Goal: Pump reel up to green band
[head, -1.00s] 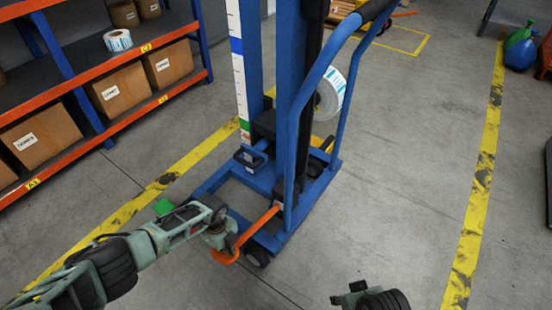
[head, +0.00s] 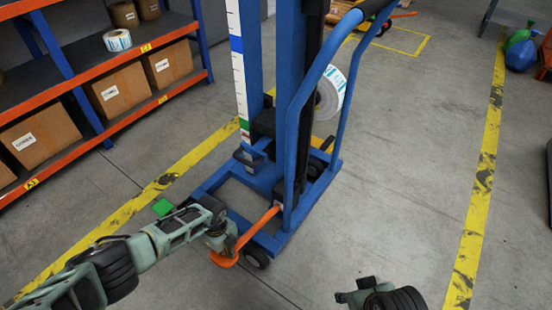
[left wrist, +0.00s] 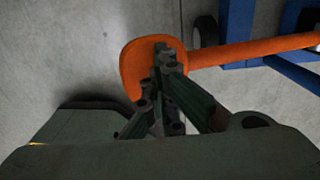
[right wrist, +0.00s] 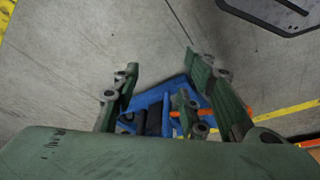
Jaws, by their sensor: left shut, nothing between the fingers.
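The reel (head: 334,92), a white roll with blue-and-white labels, hangs low on the blue lift's mast (head: 285,90). The orange foot pedal (head: 224,260) sticks out of the lift's base on an orange lever. My left gripper (head: 222,241) is shut with its fingertips over the pedal pad; in the left wrist view the fingers (left wrist: 165,62) overlap the pad (left wrist: 135,65), apparently touching it. My right gripper (right wrist: 162,78) is open and empty, away from the lift.
A blue-and-orange shelf (head: 150,105) with cartons and a label roll stands at the left. The blue push handle (head: 310,85) rises at the lift's right. The floor on the right is clear up to the yellow line (head: 478,190).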

